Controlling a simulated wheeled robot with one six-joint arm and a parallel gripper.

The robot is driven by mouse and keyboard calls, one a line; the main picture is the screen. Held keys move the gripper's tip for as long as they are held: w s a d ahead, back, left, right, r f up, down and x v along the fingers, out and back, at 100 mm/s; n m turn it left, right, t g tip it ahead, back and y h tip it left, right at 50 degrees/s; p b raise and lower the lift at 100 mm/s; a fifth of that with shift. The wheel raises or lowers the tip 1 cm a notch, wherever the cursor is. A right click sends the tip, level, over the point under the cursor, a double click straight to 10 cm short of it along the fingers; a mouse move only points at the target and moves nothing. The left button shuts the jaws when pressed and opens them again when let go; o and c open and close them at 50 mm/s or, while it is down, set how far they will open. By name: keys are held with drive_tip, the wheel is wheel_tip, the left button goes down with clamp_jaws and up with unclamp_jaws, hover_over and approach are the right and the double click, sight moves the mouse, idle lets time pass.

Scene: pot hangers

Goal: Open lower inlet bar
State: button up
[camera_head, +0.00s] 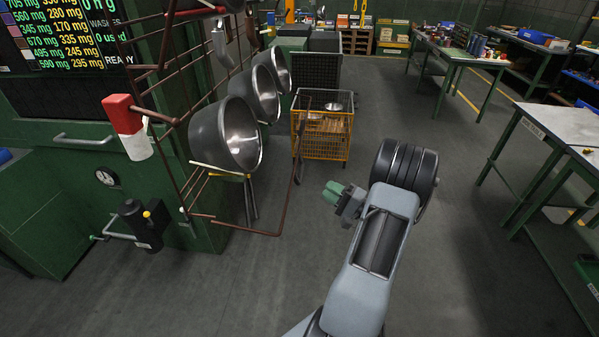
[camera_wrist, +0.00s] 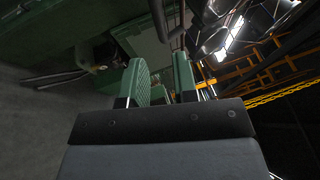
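The lower inlet bar (camera_head: 245,229) is a thin brown-red bar. In the head view it runs from the foot of the green machine (camera_head: 60,200) toward the right, then bends upward in front of the yellow cart. My gripper (camera_head: 331,193) has green fingers and is to the right of the bar's upright part, apart from it in the picture. In the wrist view my gripper (camera_wrist: 162,82) shows its two green fingers spread with a gap between them and nothing held. I cannot tell which bar in the wrist view is the inlet bar.
Several metal pots (camera_head: 228,135) hang on the brown rack above the bar. A yellow wire cart (camera_head: 322,138) stands behind my gripper. A red and white cylinder (camera_head: 127,126) is mounted at the left. A workbench (camera_head: 565,125) stands at the right, with clear floor before it.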

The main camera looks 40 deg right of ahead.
sight(300, 172)
drive_tip(key=p+x, duration=0.2)
drive_tip(key=x, duration=0.9)
drive_tip(key=shift+a+p, duration=0.1)
drive_tip(key=shift+p, duration=0.3)
clamp_jaws()
